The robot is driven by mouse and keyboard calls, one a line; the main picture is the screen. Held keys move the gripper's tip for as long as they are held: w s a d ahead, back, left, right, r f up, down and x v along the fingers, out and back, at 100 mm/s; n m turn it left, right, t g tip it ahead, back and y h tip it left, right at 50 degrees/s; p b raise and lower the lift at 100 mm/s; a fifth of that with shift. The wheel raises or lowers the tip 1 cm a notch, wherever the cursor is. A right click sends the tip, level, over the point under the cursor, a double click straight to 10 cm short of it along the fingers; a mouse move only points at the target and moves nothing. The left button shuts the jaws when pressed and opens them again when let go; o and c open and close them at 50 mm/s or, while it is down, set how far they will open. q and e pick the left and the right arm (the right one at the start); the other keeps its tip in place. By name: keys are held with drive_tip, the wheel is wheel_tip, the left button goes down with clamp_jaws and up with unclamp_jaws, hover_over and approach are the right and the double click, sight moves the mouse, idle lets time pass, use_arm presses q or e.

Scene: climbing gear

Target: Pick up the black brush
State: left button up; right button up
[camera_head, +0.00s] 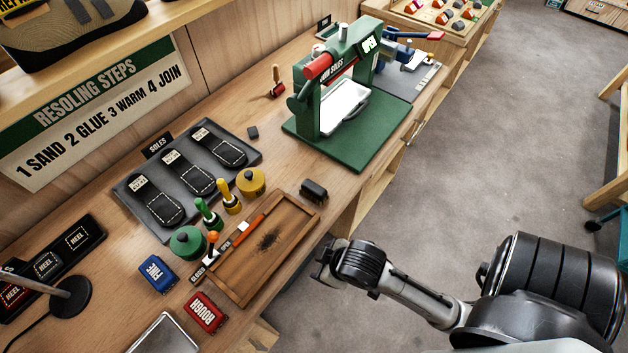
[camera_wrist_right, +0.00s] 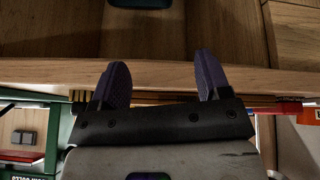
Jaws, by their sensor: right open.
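The black brush (camera_head: 314,189) appears to be the small dark block lying on the bench, just beyond the upper right corner of the wooden tray. My right gripper (camera_head: 322,268) is off the front edge of the bench, nearer to me than the brush and apart from it. In the right wrist view its two purple-padded fingers (camera_wrist_right: 163,80) stand wide apart with nothing between them. The bench edge (camera_wrist_right: 165,72) runs behind the fingers there. A dark shape is cut off at the top of that view, and I cannot tell what it is. My left gripper is not in view.
The wooden tray (camera_head: 222,287) lies left of the brush, with yellow (camera_head: 251,181) and green (camera_head: 188,243) pots behind it. A green press (camera_head: 345,150) stands farther along the bench. Bare bench top surrounds the brush on the press side.

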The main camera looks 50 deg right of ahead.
drive_tip(key=w+d+r+n+h+p, duration=0.1)
drive_tip(key=w+d+r+p, duration=0.2)
drive_tip(key=w+r+p, duration=0.5)
drive_tip(key=w+d+r+n+t+p, duration=0.15)
drive_tip(key=w+d+r+p, duration=0.35)
drive_tip(key=r, duration=0.6)
drive_tip(key=w+d+r+n+h+p, duration=0.1)
drive_tip(key=w+r+n+p, duration=0.1)
drive_tip(key=w+r+p, duration=0.5)
drive_tip(key=m+g+y+p, duration=0.1)
drive_tip(key=m+g+y, duration=0.1)
drive_tip(key=m+g, duration=0.5)
hover_over(314, 187)
wheel_tip(314, 187, down, 10)
drive_tip(key=f, duration=0.8)
drive_tip(key=shift+w+d+f, duration=0.1)
drive_tip(key=shift+d, duration=0.15)
drive_tip(key=f, duration=0.4)
drive_tip(key=shift+a+f, duration=0.1)
drive_tip(key=shift+a, duration=0.2)
drive_tip(key=shift+f, duration=0.55)
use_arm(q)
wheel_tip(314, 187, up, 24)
